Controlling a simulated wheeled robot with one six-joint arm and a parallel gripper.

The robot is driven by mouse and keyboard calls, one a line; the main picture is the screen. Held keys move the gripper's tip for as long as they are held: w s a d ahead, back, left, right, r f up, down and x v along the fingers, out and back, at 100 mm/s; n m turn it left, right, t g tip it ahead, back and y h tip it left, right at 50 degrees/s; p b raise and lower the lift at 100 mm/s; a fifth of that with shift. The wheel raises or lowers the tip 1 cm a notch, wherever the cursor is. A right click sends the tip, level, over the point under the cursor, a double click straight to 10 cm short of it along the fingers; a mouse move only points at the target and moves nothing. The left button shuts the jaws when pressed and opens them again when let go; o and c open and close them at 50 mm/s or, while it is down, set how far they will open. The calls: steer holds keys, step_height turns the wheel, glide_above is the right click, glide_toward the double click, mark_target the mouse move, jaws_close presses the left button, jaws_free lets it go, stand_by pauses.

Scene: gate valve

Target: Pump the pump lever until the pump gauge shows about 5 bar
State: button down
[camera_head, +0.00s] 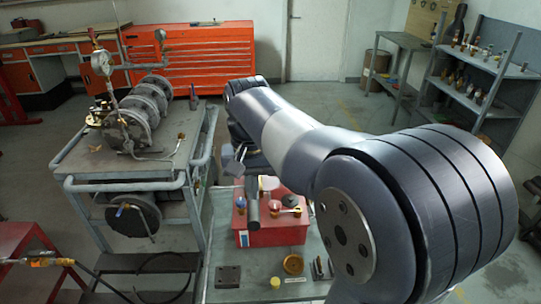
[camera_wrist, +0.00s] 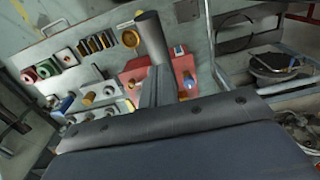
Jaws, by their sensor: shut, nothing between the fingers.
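A round white-faced gauge (camera_head: 101,62) stands on a pipe at the back left of the valve rig, on the grey cart. Its needle is too small to read. My gripper (camera_head: 252,190) is shut and empty, above the red box and apart from the rod. In the wrist view my gripper (camera_wrist: 155,85) shows a grey cylinder (camera_wrist: 150,35) at its fingers' end. I cannot tell whether that is part of it.
The red box (camera_head: 275,232) with small parts stands on a grey table, with a yellow cup (camera_head: 275,282) and a dark block (camera_head: 229,277) in front. The cart's rail (camera_head: 203,150) lies between that table and the rig. Shelves (camera_head: 480,75) stand right.

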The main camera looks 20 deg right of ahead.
step_height(320, 180, down, 11)
steer(key=b, duration=0.6)
steer(key=shift+r+b, duration=0.2)
steer(key=shift+b, duration=0.1)
stand_by(0.4)
step_height(320, 180, up, 9)
steer(key=p, duration=0.8)
steer(key=shift+f, duration=0.3)
stand_by(1.0)
